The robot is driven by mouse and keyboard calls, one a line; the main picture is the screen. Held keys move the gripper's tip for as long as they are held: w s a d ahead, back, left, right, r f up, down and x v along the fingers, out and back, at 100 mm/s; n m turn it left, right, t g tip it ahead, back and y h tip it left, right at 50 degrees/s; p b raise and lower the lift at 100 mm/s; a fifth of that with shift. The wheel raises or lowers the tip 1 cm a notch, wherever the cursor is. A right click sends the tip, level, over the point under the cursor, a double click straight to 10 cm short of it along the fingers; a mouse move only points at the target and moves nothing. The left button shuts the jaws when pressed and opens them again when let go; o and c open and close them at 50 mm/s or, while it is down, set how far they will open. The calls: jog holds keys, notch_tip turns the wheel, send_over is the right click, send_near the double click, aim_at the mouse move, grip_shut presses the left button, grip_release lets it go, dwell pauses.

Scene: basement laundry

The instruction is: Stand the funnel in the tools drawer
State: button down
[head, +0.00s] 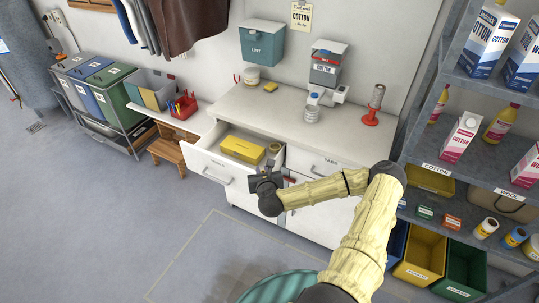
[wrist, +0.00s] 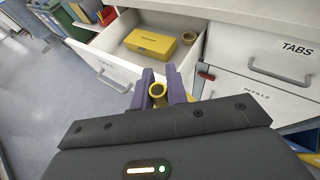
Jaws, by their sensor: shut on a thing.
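My gripper (wrist: 160,88) is shut on a small yellow piece with a round open end, which I take to be the funnel (wrist: 157,91). Most of the funnel is hidden by the fingers and gripper body. In the head view my gripper (head: 270,172) is by the right end of the open drawer (head: 209,169). The same drawer (wrist: 107,66) lies beyond the fingers in the wrist view. Inside it are a yellow box (head: 243,149) and a tape roll (head: 275,148) at the right. Its label cannot be read.
A shut drawer labelled TABS (wrist: 270,61) is right of the open one. The counter (head: 275,110) holds a bottle (head: 312,113), a red-based stand (head: 371,119) and a yellow sponge (head: 271,87). Shelves (head: 450,180) stand at right. The drawer floor has free room around the box.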

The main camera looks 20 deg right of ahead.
jog(key=s+a+f+n+y, duration=0.2)
jog(key=s+a+f+y, duration=0.1)
jog(key=s+a+f, duration=0.4)
jog(key=s+a, duration=0.2)
jog(key=a, duration=0.2)
jog(key=shift+f+n+t, duration=0.3)
jog(key=shift+f+n, duration=0.05)
jog(key=shift+n, duration=0.05)
jog(key=shift+d, duration=0.1)
